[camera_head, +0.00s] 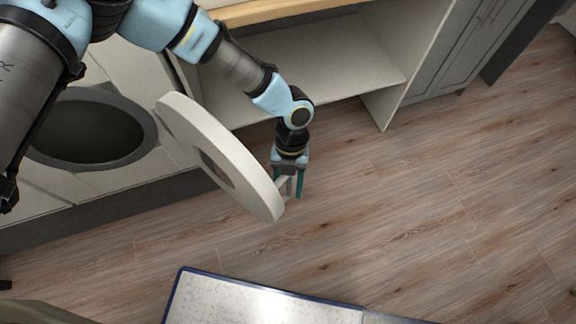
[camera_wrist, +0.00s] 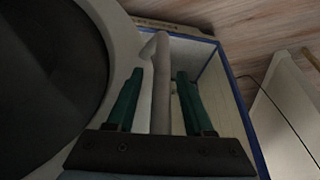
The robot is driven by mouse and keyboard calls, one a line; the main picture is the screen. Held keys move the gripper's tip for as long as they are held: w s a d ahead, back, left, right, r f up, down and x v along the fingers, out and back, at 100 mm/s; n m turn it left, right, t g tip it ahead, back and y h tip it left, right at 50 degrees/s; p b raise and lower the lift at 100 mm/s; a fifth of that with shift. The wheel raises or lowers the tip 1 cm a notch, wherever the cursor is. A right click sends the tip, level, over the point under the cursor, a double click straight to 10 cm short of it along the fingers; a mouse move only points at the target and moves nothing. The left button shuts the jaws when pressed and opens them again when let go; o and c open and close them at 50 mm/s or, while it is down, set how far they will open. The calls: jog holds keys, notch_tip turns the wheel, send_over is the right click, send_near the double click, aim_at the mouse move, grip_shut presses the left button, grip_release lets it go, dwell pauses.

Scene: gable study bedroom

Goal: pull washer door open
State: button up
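The washer (camera_head: 150,172) is at the left in the head view, with its round dark opening (camera_head: 88,130) uncovered. Its thick pale ring-shaped door (camera_head: 225,150) stands swung out from the opening, edge towards the camera. My gripper (camera_head: 290,190) is at the door's outer edge, pointing down in the picture. In the wrist view, a grey bar handle (camera_wrist: 161,90) runs between my two green fingers (camera_wrist: 160,78). Gaps show on both sides of the handle, so the fingers are open around it. The door's rim and dark centre (camera_wrist: 45,75) fill the left of that view.
An open shelf unit (camera_head: 330,60) with a wooden top (camera_head: 270,10) stands behind my arm. Grey cabinet doors (camera_head: 470,45) are at the upper right. A blue-edged, pale-topped object (camera_head: 265,305) lies at the bottom. Wooden floor (camera_head: 420,190) is clear at the right.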

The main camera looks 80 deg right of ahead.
jog(key=b+v, duration=0.2)
jog(key=v, duration=0.9)
jog(key=shift+b, duration=0.35)
jog(key=shift+a, duration=0.1)
